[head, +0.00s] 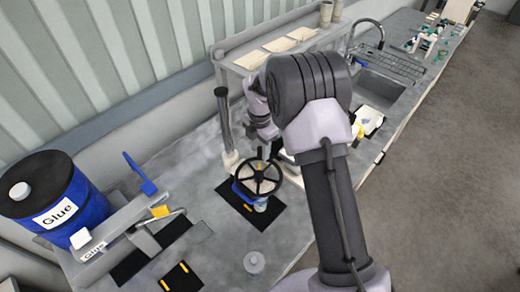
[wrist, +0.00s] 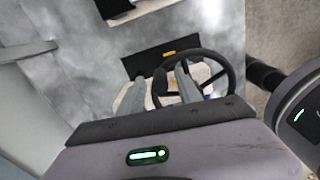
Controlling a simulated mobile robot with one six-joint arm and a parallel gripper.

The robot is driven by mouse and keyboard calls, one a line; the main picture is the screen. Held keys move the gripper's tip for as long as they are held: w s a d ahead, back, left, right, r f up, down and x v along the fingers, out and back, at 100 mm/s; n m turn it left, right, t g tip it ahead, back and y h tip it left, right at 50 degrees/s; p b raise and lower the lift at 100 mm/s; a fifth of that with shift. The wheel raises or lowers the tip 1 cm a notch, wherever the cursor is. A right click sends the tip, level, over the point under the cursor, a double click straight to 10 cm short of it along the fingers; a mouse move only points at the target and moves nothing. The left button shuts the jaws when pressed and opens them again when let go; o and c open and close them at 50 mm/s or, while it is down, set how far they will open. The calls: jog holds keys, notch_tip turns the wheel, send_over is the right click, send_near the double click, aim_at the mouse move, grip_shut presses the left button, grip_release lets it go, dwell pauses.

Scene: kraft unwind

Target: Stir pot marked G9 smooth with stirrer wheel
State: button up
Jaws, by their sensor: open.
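The stirrer wheel (head: 258,178) is a dark ring with spokes. It sits over a pot (head: 262,205) with a blue band, on a black mat (head: 235,209) with yellow marks. No G9 marking is readable. In the wrist view the wheel (wrist: 230,68) lies just beyond my fingertips, towards the right. My gripper (wrist: 161,76) is open, its two grey fingers apart; the right fingertip overlaps the wheel's ring in the picture. I cannot tell whether it touches. In the head view my arm hides most of the gripper, close behind the wheel.
A blue glue drum (head: 84,207) and a grey fixture with a blue lever (head: 139,174) stand at left. A small grey lidded thing (head: 254,262) sits at the front edge. A dark upright post (head: 224,118) stands behind the pot. A sink (head: 378,88) is farther right.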

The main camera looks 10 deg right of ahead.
jog(key=shift+f, duration=0.1)
grip_shut()
dwell(1.4)
